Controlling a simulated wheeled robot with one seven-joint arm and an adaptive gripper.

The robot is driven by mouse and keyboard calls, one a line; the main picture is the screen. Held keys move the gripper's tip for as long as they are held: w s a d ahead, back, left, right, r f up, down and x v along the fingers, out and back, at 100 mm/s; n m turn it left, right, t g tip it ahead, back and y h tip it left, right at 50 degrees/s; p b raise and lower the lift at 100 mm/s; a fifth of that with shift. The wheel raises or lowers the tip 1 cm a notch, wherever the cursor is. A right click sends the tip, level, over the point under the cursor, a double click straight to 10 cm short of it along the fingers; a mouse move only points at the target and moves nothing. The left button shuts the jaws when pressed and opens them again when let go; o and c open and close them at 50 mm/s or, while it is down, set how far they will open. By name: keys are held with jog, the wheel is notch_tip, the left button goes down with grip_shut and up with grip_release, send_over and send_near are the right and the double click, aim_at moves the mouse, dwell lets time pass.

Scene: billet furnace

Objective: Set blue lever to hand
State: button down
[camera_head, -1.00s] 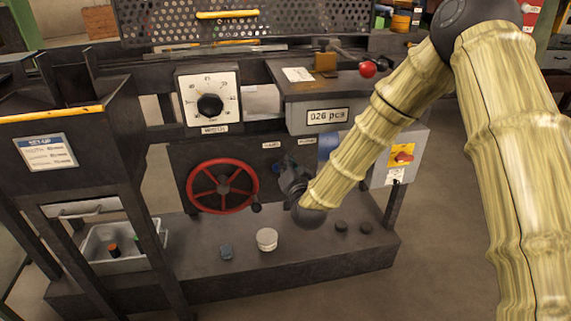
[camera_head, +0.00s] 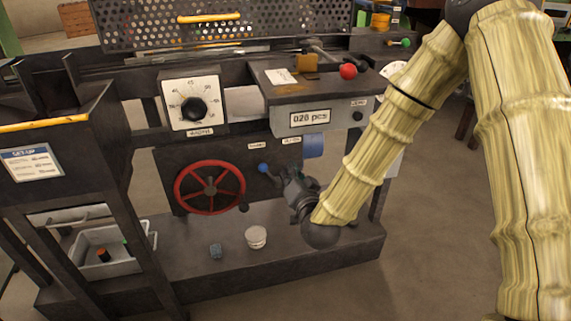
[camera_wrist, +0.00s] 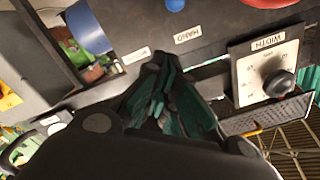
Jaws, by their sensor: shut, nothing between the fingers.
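The blue lever's round knob (camera_head: 263,168) shows on the dark front panel, right of the red handwheel and below a small left label (camera_head: 257,146). In the wrist view the blue knob (camera_wrist: 173,4) is cut by the top edge, above the label reading MANO (camera_wrist: 187,38). My gripper (camera_head: 285,173) is just right of the knob, apart from it in the picture; any depth gap is unclear. Its dark green-padded fingers (camera_wrist: 172,75) are shut and empty. The lever's shaft is mostly hidden or too small to make out.
The red handwheel (camera_head: 210,187) is left of the gripper. A blue cylinder (camera_head: 313,145) and a counter box (camera_head: 310,118) are close above right.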

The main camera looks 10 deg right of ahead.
jog(key=shift+s+d, duration=0.1)
jog(key=shift+s, duration=0.5)
jog(key=s+d+f+n+g, duration=0.1)
jog(key=s+d+f+g, duration=0.15)
jog(key=s+f, duration=0.6)
jog(key=s+d+f+n+g+h, duration=0.15)
jog(key=s+f+g, duration=0.3)
jog(key=f, duration=0.65)
jog(key=s+d+f+n+g+y, duration=0.1)
jog(key=s+f+g, duration=0.2)
jog(key=s+f, duration=0.55)
jog(key=s+d+f+n+g+h, duration=0.1)
jog(key=s+d+f+g, duration=0.25)
jog(key=s+f, duration=0.55)
jog(key=s+d+f+n+g+h, duration=0.1)
jog(key=s+g, duration=0.1)
jog(key=s, duration=0.4)
jog(key=s+d+f+g, duration=0.1)
jog(key=s+d+g, duration=0.1)
jog(key=s, duration=0.4)
notch_tip(320, 180, up, 19)
jog(key=p, duration=1.9)
jog(key=shift+w, duration=0.25)
